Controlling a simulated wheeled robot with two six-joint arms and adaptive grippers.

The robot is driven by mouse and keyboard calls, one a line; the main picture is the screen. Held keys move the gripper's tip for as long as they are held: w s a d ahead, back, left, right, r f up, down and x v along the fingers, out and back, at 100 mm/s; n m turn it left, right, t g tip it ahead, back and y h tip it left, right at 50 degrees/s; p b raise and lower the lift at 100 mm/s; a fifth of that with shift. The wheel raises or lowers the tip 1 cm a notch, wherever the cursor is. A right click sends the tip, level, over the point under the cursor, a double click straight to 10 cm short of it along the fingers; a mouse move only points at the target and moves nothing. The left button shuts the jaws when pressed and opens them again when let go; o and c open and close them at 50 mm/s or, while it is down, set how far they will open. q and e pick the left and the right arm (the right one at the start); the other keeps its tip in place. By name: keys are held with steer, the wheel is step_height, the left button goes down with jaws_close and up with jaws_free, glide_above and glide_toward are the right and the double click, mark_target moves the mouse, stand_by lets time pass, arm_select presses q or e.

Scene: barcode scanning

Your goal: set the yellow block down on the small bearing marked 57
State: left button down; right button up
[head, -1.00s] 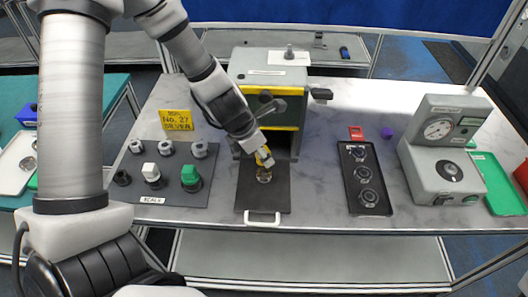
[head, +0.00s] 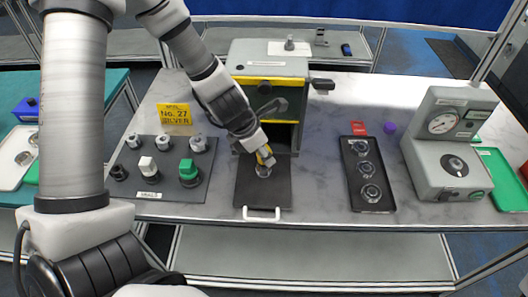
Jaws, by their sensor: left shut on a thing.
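My left gripper (head: 264,156) comes in from the upper left and is shut on the small yellow block (head: 266,151), which is partly hidden by the fingers. Just below the fingertips, a small silvery bearing (head: 263,171) sits on the dark plate (head: 262,193) in front of the grey machine. Whether the block touches the bearing cannot be told. No number 57 can be read on it at this size. My right gripper is not in view.
The grey machine (head: 268,69) with yellow bars stands behind the plate. A black tray (head: 371,203) with bearings lies right, beside a gauge device (head: 440,150). A dark board (head: 160,199) with knobs lies left, below a yellow sign (head: 174,114). Bare table lies between plate and tray.

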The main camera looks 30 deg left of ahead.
arm_select(q)
steer(key=shift+s+r, duration=0.1)
steer(key=shift+s, duration=0.05)
steer(key=shift+f, duration=0.2)
stand_by(0.3)
steer(key=shift+f+b, duration=0.25)
steer(key=shift+b, duration=0.15)
steer(key=shift+f+b, duration=0.75)
steer(key=shift+b, duration=0.1)
stand_by(0.3)
steer(key=shift+c, duration=1.9)
jaws_free()
step_height(320, 180, up, 8)
steer(key=p, duration=0.7)
steer(key=shift+p, duration=0.4)
steer(key=shift+f, duration=0.2)
